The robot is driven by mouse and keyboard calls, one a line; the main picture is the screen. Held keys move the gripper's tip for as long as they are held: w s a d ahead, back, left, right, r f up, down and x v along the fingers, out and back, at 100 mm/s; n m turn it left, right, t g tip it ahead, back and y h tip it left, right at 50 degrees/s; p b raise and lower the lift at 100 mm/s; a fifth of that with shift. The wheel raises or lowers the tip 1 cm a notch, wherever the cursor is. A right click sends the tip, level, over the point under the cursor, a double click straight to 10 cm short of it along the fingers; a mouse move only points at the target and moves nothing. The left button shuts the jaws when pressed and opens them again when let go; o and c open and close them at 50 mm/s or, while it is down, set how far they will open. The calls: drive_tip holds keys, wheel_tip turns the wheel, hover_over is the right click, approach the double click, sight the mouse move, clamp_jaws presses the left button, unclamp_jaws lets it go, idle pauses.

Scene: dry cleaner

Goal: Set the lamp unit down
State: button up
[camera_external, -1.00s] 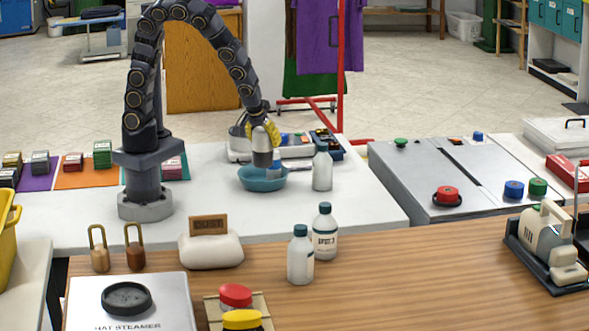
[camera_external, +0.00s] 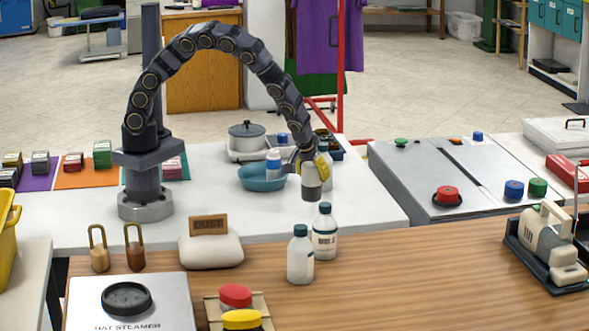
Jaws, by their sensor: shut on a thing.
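My gripper (camera_external: 314,170), with yellow on its fingers, is shut on a cream and grey cylinder, the lamp unit (camera_external: 311,184). The lamp unit hangs about upright, right of the teal bowl (camera_external: 262,181) and clear of it. Its grey lower end is over or on the white table (camera_external: 360,206); I cannot tell whether it touches. A white bottle (camera_external: 326,169) stands just behind the gripper and is partly hidden by it.
A small blue-capped bottle (camera_external: 273,163) is in the bowl. A lidded pot (camera_external: 247,136) stands behind. Two dark-capped bottles (camera_external: 300,257) (camera_external: 325,232) stand on the wooden counter in front. The white table is clear to the right, up to the grey unit (camera_external: 430,184).

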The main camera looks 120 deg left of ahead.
sight(311, 166)
drive_tip(key=shift+w+a+f, duration=0.25)
drive_tip(key=shift+w+f, duration=0.2)
drive_tip(key=shift+f, duration=0.2)
wheel_tip(311, 166, down, 3)
drive_tip(key=shift+s+r, duration=0.1)
drive_tip(key=o, duration=1.2)
drive_tip(key=v, duration=1.1)
drive_tip(key=shift+d+r, duration=0.15)
drive_tip(key=shift+r, duration=0.15)
drive_tip(key=shift+d+r, duration=0.1)
drive_tip(key=shift+r, duration=0.1)
